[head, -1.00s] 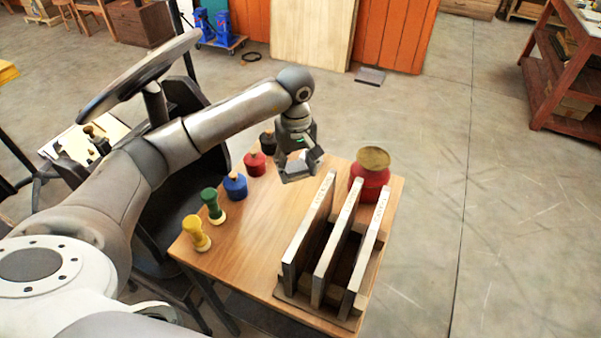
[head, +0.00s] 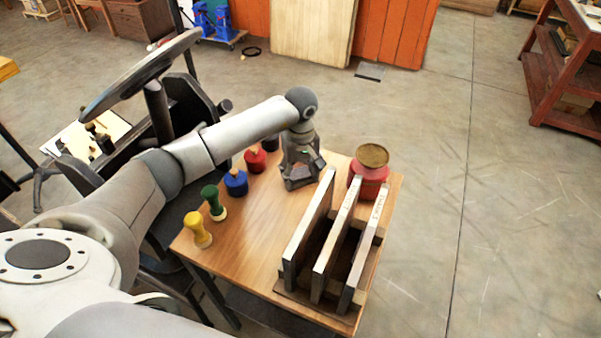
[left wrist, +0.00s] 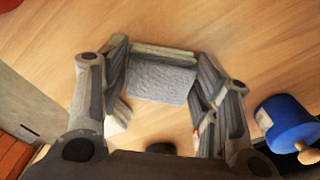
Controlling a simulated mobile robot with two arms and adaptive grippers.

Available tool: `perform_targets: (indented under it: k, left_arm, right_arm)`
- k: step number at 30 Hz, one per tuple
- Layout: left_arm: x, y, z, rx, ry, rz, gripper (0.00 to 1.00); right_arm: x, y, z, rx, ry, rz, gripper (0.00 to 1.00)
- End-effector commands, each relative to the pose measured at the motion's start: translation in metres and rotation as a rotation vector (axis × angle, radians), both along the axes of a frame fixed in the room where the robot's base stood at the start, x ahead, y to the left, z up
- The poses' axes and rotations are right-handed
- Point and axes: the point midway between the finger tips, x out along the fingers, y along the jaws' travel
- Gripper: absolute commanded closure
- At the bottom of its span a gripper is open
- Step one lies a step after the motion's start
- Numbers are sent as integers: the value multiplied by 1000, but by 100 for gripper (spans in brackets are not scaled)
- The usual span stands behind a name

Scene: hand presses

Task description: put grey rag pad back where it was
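My left gripper (head: 297,183) is low over the back part of the small wooden table, between the row of stamps and the wooden rack. In the left wrist view, the grey rag pad (left wrist: 160,82) lies between the fingers of the left gripper (left wrist: 163,85), which appear to touch it on both sides. A pale edge shows along the pad's far side. In the head view the gripper mostly hides the pad. I cannot tell whether the pad touches the table (head: 245,233). My right gripper is in no view.
Yellow (head: 197,230), green (head: 213,202), blue (head: 236,183) and red (head: 255,160) stamps line the table's left side; a black one (head: 271,143) is partly hidden. A rack with upright boards (head: 337,240) stands right, a red pot (head: 371,172) behind it. The table's middle is clear.

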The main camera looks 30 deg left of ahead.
Motion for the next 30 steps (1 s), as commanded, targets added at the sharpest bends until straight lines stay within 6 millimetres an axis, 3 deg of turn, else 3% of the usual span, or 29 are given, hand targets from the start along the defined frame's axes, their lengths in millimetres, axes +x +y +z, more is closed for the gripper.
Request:
perform_targets:
  k: [4,17,30]
  left_arm:
    - [0,0,1,0,0,0,24]
    - [0,0,7,-1,-1,0,24]
    - [1,0,94,0,-4,0,24]
  right_arm:
    - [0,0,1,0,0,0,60]
    - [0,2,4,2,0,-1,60]
    - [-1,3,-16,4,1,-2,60]
